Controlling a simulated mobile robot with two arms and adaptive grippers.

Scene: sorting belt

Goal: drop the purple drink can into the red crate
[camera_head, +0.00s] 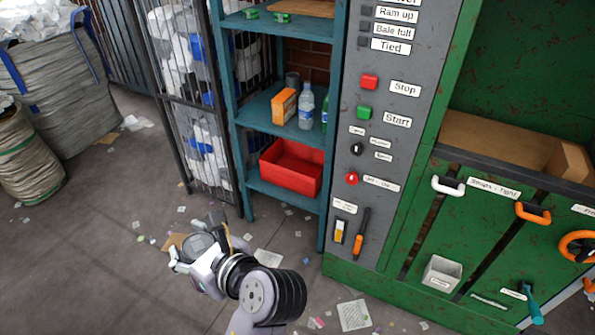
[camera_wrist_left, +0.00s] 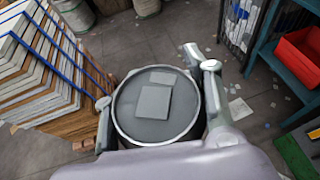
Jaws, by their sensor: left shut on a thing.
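My left gripper (camera_head: 198,246) is shut on a can, whose round grey top (camera_wrist_left: 155,108) with a tab-like plate faces the left wrist camera between the two fingers. The can's side is hidden, so its purple colour does not show. The red crate (camera_head: 283,177) sits on the low shelf of the blue rack; it also shows at the upper right of the left wrist view (camera_wrist_left: 292,57). In the head view, my left gripper is in front of the rack, left of and nearer than the crate, clearly apart from it. My right gripper is not in view.
The blue rack (camera_head: 242,115) holds an orange box (camera_head: 284,106) and bottles (camera_head: 306,105) above the crate. A wire cage (camera_head: 183,90) stands left of it, a green machine with a grey control panel (camera_head: 385,75) right. The littered floor (camera_head: 100,240) is otherwise open.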

